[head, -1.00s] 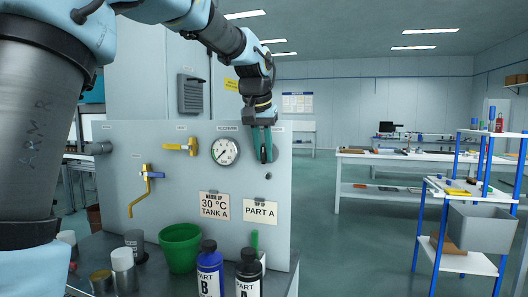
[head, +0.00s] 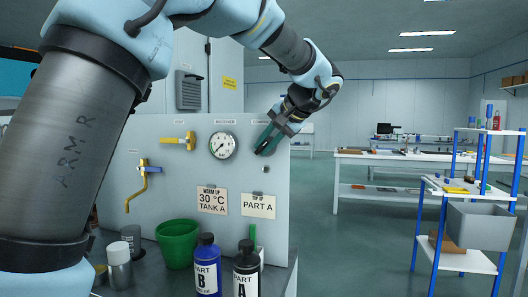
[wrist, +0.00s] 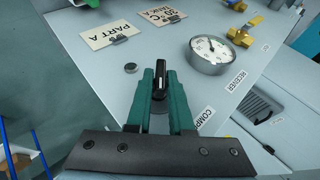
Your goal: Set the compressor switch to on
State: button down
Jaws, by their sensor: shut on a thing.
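The compressor switch is a black rotary knob (wrist: 161,90) on a round base on the grey panel (head: 275,225). In the wrist view it sits between the green fingers of my gripper (wrist: 160,76), which are shut on its handle. In the head view my gripper (head: 265,148) is at the panel's upper right, tilted, with its fingers pointing down and left; they mostly hide the switch there. The switch's label (wrist: 204,117) is partly visible in the wrist view, reading "COMP". I cannot make out any on or off markings.
The receiver gauge (head: 223,145) is just left of the switch. A yellow valve handle (head: 178,142) and a bent yellow lever (head: 136,190) are farther left. Below stand a green bucket (head: 178,245), a blue bottle (head: 207,268) and a black bottle (head: 247,270).

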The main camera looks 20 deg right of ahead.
jog(key=t+y+b, duration=0.1)
jog(key=t+b, duration=0.1)
jog(key=f+m+t+y+b, duration=0.1)
jog(key=t+y+b, duration=0.1)
jog(key=shift+s+d+f+m+b, duration=0.1)
jog(key=shift+s+d+m+b, duration=0.1)
jog(key=shift+m+b, duration=0.15)
jog(key=shift+m+t+y+b, duration=0.45)
jog(key=shift+t+y+b, duration=0.35)
jog(key=shift+t+b, duration=0.8)
jog(key=shift+w, duration=0.1)
jog(key=c, duration=0.9)
grip_release()
jog(key=b+v, duration=0.1)
jog(key=v, duration=0.9)
jog(key=shift+s+d, duration=0.15)
jog(key=shift+s, duration=0.25)
